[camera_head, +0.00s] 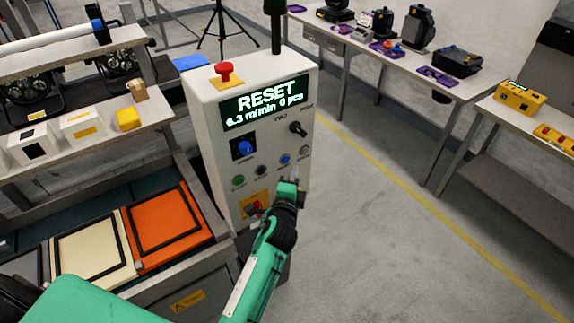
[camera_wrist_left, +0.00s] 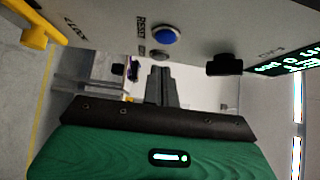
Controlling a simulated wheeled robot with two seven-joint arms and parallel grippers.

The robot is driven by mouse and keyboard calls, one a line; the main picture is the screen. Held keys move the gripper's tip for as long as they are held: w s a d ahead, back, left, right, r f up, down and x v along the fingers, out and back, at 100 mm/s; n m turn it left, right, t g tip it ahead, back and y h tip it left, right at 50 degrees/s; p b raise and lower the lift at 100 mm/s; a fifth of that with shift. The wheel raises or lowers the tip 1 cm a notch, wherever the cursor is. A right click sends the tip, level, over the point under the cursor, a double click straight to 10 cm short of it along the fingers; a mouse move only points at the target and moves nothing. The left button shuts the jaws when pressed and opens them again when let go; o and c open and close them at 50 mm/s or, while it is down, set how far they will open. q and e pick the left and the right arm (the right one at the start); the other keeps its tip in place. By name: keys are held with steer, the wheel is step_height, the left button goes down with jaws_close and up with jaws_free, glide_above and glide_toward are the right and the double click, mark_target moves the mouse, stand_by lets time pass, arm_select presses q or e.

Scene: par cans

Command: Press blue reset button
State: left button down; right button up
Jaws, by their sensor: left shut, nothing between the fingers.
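The grey control cabinet (camera_head: 213,115) has a display reading "RESET 6.3 m/min 0 pcs". The blue reset button (camera_head: 285,159) sits in a row of small round buttons below the display. In the left wrist view the blue button (camera_wrist_left: 165,36), labelled RESET, shows just beyond the fingertips and slightly right of them. My left gripper (camera_head: 294,180) is shut and empty, just below the button in the head view. Its fingers (camera_wrist_left: 160,72) are together in the wrist view, and a gap to the button shows. My right gripper is out of view.
A larger blue knob (camera_head: 243,147), a green button (camera_head: 238,181) and a black knob (camera_head: 298,129) share the panel. A red mushroom button (camera_head: 224,70) tops the cabinet. Left stands a bench with orange (camera_head: 163,226) and cream panels. The floor to the right is clear.

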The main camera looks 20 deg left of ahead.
mark_target(289, 159)
arm_select(q)
steer(key=shift+w+a+r+p, duration=0.1)
steer(key=shift+w+a+p, duration=0.1)
steer(key=shift+w+a, duration=0.3)
steer(key=shift+w+a+p, duration=0.2)
steer(key=shift+w+a, duration=0.05)
steer(key=shift+a, duration=0.45)
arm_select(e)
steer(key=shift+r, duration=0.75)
arm_select(q)
steer(key=shift+w+a, duration=0.1)
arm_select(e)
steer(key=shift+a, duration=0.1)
